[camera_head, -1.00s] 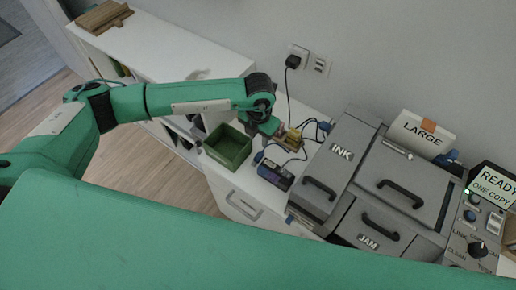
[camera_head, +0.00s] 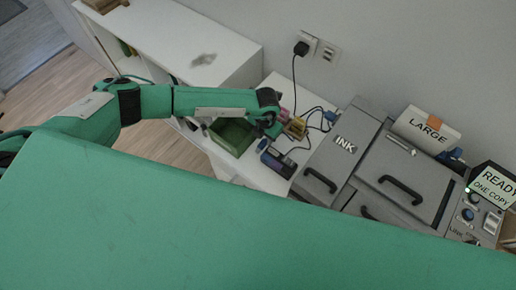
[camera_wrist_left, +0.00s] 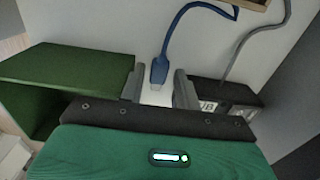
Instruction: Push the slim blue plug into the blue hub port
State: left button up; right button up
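The slim blue plug (camera_wrist_left: 158,72) lies between the two fingers of my left gripper (camera_wrist_left: 157,90) in the left wrist view, with a blue cable running up from it. Gaps show between the plug and both fingers, so the gripper looks open around it. In the head view my left gripper (camera_head: 271,128) is low over the desk, beside the green tray. The hub (camera_head: 278,161) is a dark box with a blue-purple top. Its dark end (camera_wrist_left: 228,98) shows right of the fingers in the wrist view. I cannot make out the blue port. My right gripper is not in view.
The green tray (camera_head: 214,146) stands left of the gripper and close to it in the wrist view (camera_wrist_left: 70,66). A yellowish block (camera_head: 295,127) and loose cables lie behind the hub. The grey machine (camera_head: 338,150) stands to the right.

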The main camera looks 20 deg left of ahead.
pick_arm(q)
jog(key=shift+f, duration=1.15)
grip_shut()
jog(key=shift+r, duration=0.1)
